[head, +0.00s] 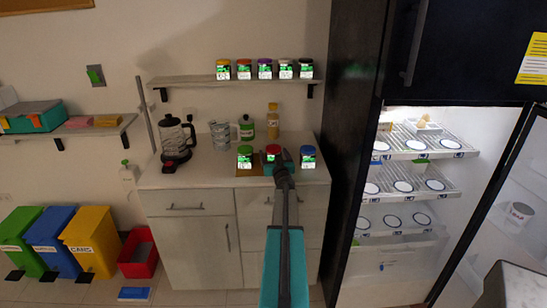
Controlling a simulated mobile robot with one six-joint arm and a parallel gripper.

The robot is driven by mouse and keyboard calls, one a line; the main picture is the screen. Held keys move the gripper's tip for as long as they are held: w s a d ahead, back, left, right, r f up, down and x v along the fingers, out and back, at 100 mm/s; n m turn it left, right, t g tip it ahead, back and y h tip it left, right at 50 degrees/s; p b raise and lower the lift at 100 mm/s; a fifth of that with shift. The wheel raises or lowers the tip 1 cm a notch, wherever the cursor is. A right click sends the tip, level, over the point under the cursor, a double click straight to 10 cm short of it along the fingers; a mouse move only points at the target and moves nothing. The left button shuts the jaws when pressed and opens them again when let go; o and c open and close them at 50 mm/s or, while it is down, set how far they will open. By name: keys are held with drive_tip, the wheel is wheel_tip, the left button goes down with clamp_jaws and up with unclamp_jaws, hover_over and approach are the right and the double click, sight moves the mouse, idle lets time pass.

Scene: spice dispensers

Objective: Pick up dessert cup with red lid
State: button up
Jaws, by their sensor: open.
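The red-lidded cup (272,150) stands on the light counter, in the middle of a row of three. Its red lid and part of its label show, while its lower right is hidden by my gripper. A green-lidded cup (245,157) is on its left and a blue-lidded cup (308,157) on its right. My gripper (284,157) reaches over the counter, open, overlapping the right side of the red-lidded cup in this view. I cannot tell whether it touches the cup or how far apart they are in depth.
A shelf (190,82) above holds several lidded jars. The dark fridge (355,130) is open on the right.

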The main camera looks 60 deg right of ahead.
sight(274, 147)
drive_tip(key=c, duration=1.3)
drive_tip(key=shift+r, duration=0.15)
drive_tip(key=shift+r, duration=0.55)
wheel_tip(274, 147, up, 2)
drive_tip(key=shift+r, duration=0.1)
drive_tip(key=s+a+r, duration=0.1)
drive_tip(key=s+a, duration=0.1)
drive_tip(key=s, duration=1.3)
drive_tip(key=shift+s+r, duration=0.25)
drive_tip(key=shift+s, duration=0.15)
drive_tip(key=shift+a, duration=0.1)
